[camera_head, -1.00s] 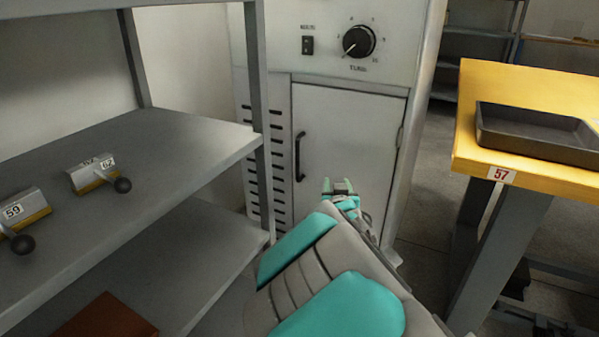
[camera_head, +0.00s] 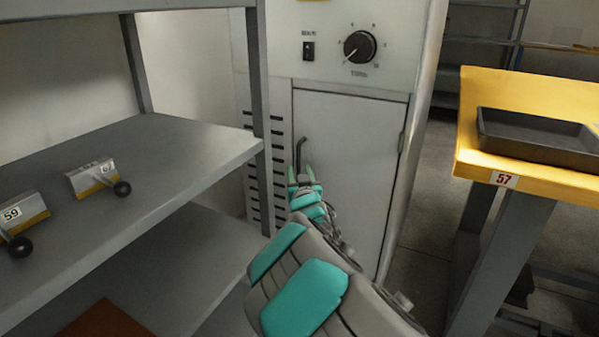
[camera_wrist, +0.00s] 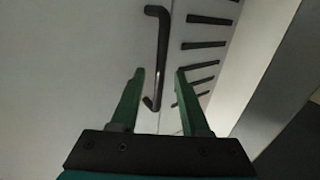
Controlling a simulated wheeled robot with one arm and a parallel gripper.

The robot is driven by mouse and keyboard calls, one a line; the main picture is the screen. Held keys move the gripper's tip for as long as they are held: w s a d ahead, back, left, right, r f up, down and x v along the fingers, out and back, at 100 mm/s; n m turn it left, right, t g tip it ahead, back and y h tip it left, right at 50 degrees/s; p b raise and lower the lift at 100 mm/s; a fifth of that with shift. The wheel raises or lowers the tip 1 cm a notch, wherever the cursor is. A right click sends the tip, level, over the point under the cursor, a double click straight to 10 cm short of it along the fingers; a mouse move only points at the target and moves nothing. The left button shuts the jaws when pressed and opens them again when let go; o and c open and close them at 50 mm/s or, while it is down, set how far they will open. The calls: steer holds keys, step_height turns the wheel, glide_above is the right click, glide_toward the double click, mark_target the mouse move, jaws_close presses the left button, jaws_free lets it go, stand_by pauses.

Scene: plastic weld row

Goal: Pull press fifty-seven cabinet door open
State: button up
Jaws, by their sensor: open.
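The press cabinet door (camera_head: 350,160) is a light grey panel and looks closed in its frame. Its black bar handle (camera_head: 300,151) is upright near the door's left edge; the hinge side is at the right. My gripper (camera_head: 301,174) is in front of the handle's lower part and hides some of it. In the wrist view, the handle (camera_wrist: 160,60) runs down toward the gap between my open green fingers (camera_wrist: 160,85). Its lower end shows between the fingertips. I cannot tell how much depth separates the fingers from the handle.
A grey shelf (camera_head: 150,150) stands close on the left with numbered fixtures (camera_head: 95,178). A yellow table (camera_head: 540,110) marked 57 stands at right with a dark tray (camera_head: 545,135). Above the door are a switch and a dial (camera_head: 360,46). Floor shows between press and table.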

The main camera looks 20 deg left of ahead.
steer(key=shift+w+a, duration=0.15)
steer(key=shift+w, duration=0.2)
jaws_close()
stand_by(1.3)
